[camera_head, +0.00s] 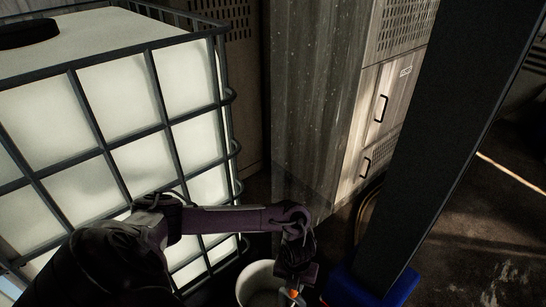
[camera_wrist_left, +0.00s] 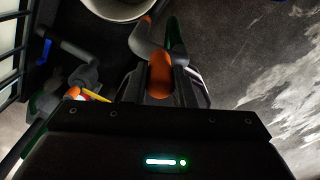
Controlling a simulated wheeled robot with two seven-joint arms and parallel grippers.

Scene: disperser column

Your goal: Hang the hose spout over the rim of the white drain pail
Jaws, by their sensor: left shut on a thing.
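The white drain pail (camera_head: 249,274) stands on the floor at the bottom middle of the head view, partly hidden by my left gripper (camera_head: 294,287). Its rim shows at the top of the left wrist view (camera_wrist_left: 117,18). The hose spout (camera_wrist_left: 145,42) is a grey bent tube with orange bands. My left gripper (camera_wrist_left: 161,88) is shut on it near the larger orange band. The spout's upper end lies close beside the pail rim in the wrist view; I cannot tell whether they touch. In the head view only a bit of orange shows. My right gripper is not in view.
A caged white tank (camera_head: 120,110) fills the left. A grey valve with a blue handle (camera_wrist_left: 72,66) shows in the wrist view. A dark column (camera_head: 430,150) on a blue base (camera_head: 345,292) stands right of the pail. Cabinets (camera_head: 320,90) stand behind. Floor (camera_head: 490,230) at far right is clear.

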